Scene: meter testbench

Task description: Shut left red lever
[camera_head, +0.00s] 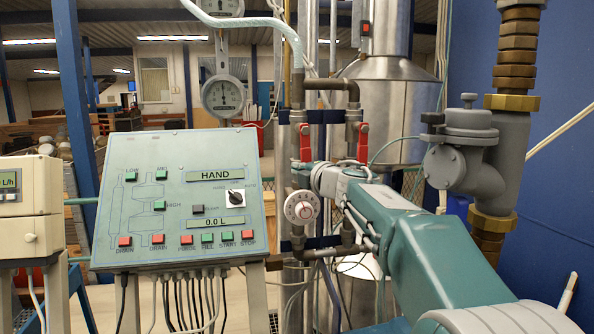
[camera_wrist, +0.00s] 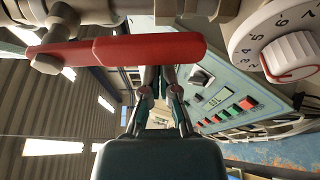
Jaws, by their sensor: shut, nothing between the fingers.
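The left red lever (camera_head: 305,142) points up and down along its vertical pipe in the head view. A second red lever (camera_head: 363,143) stands upright on the pipe to its right. In the wrist view one red lever (camera_wrist: 150,50) lies across the top of the picture, with its pivot nut at the left; it appears to be the left one. My gripper (camera_wrist: 157,76) is shut and empty, its fingertips right at the edge of that lever near its free end. I cannot tell whether they touch. In the head view my fingertips are hard to make out below the left lever.
A white numbered dial (camera_head: 300,207) sits just below the levers, and also shows close by in the wrist view (camera_wrist: 285,48). A control panel (camera_head: 125,190) with buttons stands to the left. A grey valve body (camera_head: 465,160) is at the right. Pipes crowd the space around my gripper.

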